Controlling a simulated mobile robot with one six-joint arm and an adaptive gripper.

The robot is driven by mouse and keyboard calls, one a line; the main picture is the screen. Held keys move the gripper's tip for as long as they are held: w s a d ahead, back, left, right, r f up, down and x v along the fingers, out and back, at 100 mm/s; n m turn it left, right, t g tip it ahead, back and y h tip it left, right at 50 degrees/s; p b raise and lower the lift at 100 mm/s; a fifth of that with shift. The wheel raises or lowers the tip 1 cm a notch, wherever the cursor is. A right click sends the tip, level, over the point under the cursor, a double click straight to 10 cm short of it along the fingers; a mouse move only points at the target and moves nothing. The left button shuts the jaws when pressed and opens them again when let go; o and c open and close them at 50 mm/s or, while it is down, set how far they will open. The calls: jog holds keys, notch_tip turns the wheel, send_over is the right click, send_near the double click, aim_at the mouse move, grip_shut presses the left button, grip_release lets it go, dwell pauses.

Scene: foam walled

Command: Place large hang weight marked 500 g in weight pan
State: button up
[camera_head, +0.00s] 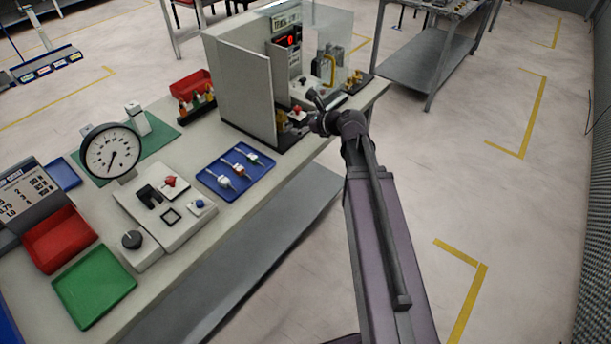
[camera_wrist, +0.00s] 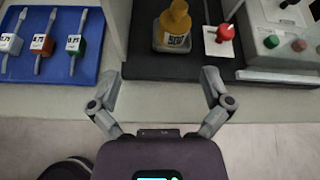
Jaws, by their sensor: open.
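The label looks like 500 but is blurred. My gripper (camera_wrist: 160,75) is open and empty, its fingers spread just short of the weight and roughly in line with it. In the head view my gripper (camera_head: 318,108) is at the open front of the grey-walled enclosure, hiding part of what stands inside. A small white plate (camera_wrist: 213,47) with a red-knobbed piece lies right of the weight; I cannot tell whether it is the weight pan.
The grey enclosure wall (camera_head: 246,98) stands left of my gripper. A blue tray (camera_head: 229,182) with three labelled, handled pieces lies left of it. A grey device (camera_wrist: 282,40) with coloured buttons is at the right. The dial gauge (camera_head: 110,152) is farther left.

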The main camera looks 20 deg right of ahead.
jog(key=s+a+f+n+g, duration=0.1)
jog(key=s+f+n, duration=0.1)
jog(key=n, duration=0.2)
jog(key=s+a+f+n+g+h, duration=0.1)
jog(key=s+a+f+n+g, duration=0.1)
jog(key=s+n, duration=0.1)
jog(key=s+a+f+n+g, duration=0.2)
jog(key=n, duration=0.3)
jog(key=shift+s+a+f+n+h, duration=0.2)
jog(key=shift+s+n+h, duration=0.1)
jog(key=shift+s+h, duration=0.1)
jog(key=s+f+n+g+h, duration=0.2)
jog(key=s+n, duration=0.3)
jog(key=n, duration=0.2)
jog(key=s+d+f+n+g+h, duration=0.1)
jog(key=s+f+n+g+h, duration=0.1)
jog(key=s+n, duration=0.4)
jog(key=shift+n+g+h, duration=0.7)
jog(key=shift+n+g, duration=0.1)
jog(key=shift+n, duration=0.1)
